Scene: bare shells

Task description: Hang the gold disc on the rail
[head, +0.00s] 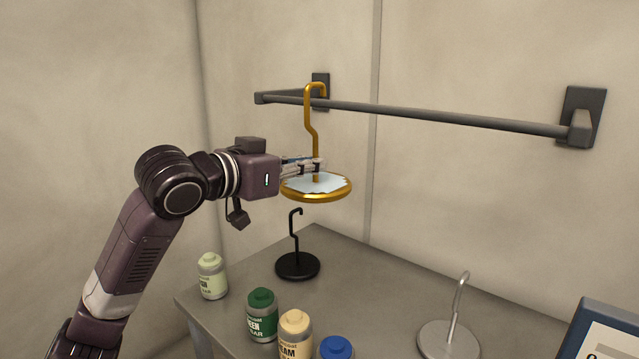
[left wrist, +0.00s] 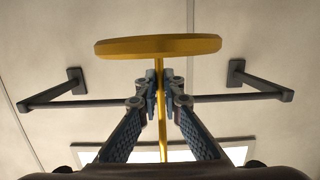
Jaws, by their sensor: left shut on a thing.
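The gold disc (head: 318,198) hangs level below its tall gold stem, which ends in a hook at the top. My left gripper (head: 316,166) is shut on the stem just above the disc. The left wrist view shows the fingertips (left wrist: 160,88) on either side of the stem, with the disc (left wrist: 158,45) beyond. The dark grey rail (head: 430,114) runs along the wall on two brackets. The hook's top stands at the rail's height near its left end. I cannot tell whether the hook is over the rail or in front of it. My right gripper is not in view.
Below, the grey table (head: 375,290) holds a black hooked disc (head: 297,265), a silver hooked disc (head: 449,340) and several bottles, including a green one (head: 262,315). A blue-framed panel (head: 605,335) stands at the right. The rail's middle and right are clear.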

